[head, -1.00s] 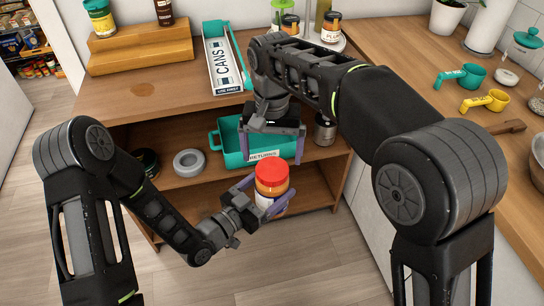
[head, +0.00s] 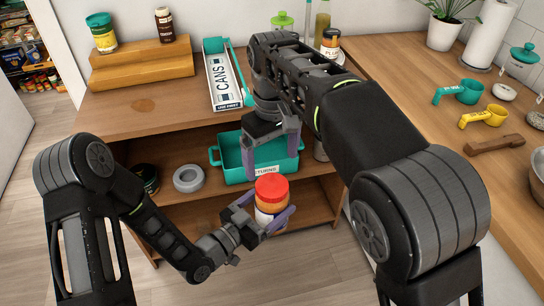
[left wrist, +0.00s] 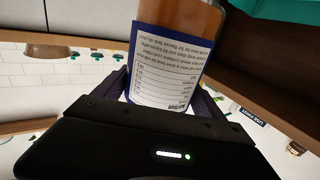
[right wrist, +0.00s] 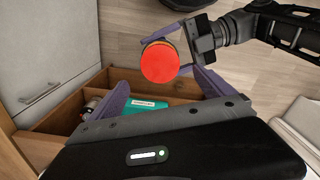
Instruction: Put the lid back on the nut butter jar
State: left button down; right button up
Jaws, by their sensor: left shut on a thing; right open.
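The nut butter jar (head: 268,209) is upright, brown with a white and blue label. Its red lid (head: 271,187) sits on top of it; I cannot tell whether it is screwed tight. My left gripper (head: 264,218) is shut around the jar's body and holds it up in front of the shelf. The left wrist view shows the jar's label (left wrist: 168,75) close up, with the lid out of frame. My right gripper (head: 271,160) is open and empty, above and just behind the lid. In the right wrist view the lid (right wrist: 160,62) appears beyond its spread fingers (right wrist: 163,90).
A teal returns bin (head: 235,172) stands on the shelf just behind the jar, with a grey ring (head: 188,178) to its left. A cans tray (head: 222,80) and a wooden riser (head: 143,66) are on the top.

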aim_at(272, 185)
dwell(0.4)
jog(key=shift+f, duration=4)
jog(key=c, duration=1.5)
jog(key=shift+o, duration=0.2)
jog(key=o, duration=1.6)
